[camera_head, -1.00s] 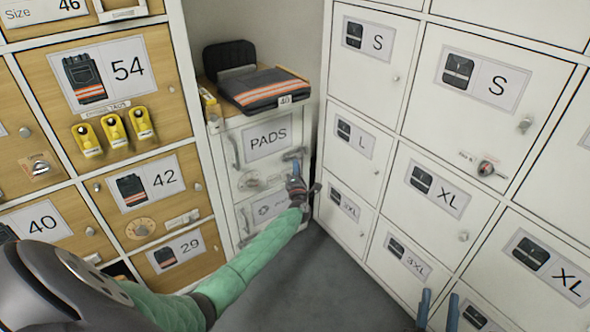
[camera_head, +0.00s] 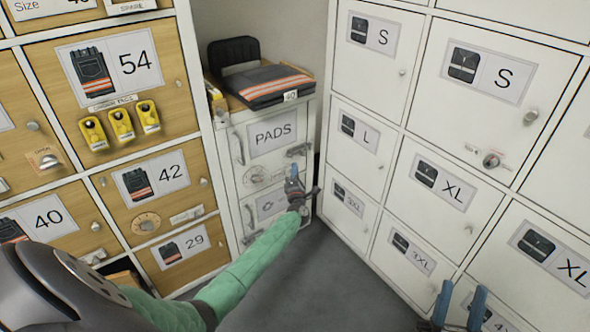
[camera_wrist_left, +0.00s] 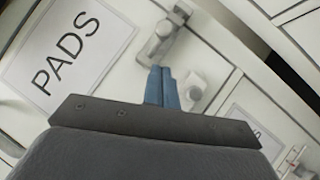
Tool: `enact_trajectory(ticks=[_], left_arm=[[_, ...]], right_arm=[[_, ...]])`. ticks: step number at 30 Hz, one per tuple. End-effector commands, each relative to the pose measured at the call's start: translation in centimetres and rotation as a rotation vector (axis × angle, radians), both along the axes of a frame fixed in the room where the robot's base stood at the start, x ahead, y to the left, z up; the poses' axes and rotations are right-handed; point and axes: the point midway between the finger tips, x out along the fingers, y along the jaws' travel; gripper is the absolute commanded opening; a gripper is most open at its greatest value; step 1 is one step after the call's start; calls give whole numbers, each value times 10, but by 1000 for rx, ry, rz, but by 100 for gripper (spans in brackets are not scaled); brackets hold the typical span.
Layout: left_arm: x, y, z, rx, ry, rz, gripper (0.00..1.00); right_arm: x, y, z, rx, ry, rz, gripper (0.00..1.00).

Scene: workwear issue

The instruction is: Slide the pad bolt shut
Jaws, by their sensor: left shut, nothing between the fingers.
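The pads cabinet door (camera_head: 233,142) is white with a "PADS" label and appears closed in its frame. A small grey metal bolt (camera_head: 299,150) sits at the door's right edge. In the left wrist view the bolt (camera_wrist_left: 181,17) runs slantwise beside the label, and a pale square piece (camera_wrist_left: 195,84) is near it. My left gripper (camera_head: 294,168) is shut and empty, just below the bolt. In the left wrist view its blue fingertips (camera_wrist_left: 161,72) are close to the bolt's lower end; contact is unclear. My right gripper (camera_head: 461,296) is open and empty at the bottom right.
Folded striped trousers (camera_head: 265,82) lie on top of the pads cabinet. Wooden lockers (camera_head: 190,255) stand on the left and white lockers (camera_head: 360,235) on the right. A lower door (camera_head: 253,226) with another label is below the pads door. Grey floor (camera_head: 325,275) is clear between them.

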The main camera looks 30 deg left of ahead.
Motion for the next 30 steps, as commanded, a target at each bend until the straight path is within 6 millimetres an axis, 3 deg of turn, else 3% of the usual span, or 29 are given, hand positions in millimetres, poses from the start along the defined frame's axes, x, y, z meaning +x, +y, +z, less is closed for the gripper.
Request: enact_trajectory(ticks=[1, 15, 21, 30], left_arm=[[-1, -1, -3, -1, 0, -1, 0], [-65, -46, -28, -3, 2, 0, 0], [-77, -54, -32, -2, 0, 0, 0], [-78, -55, -33, -2, 0, 0, 0]], right_arm=[[-4, -1, 6, 6, -25, -1, 40], [28, 10, -56, -53, 211, 11, 40], [32, 12, -66, -61, 248, 13, 40], [32, 12, -69, -63, 254, 14, 40]])
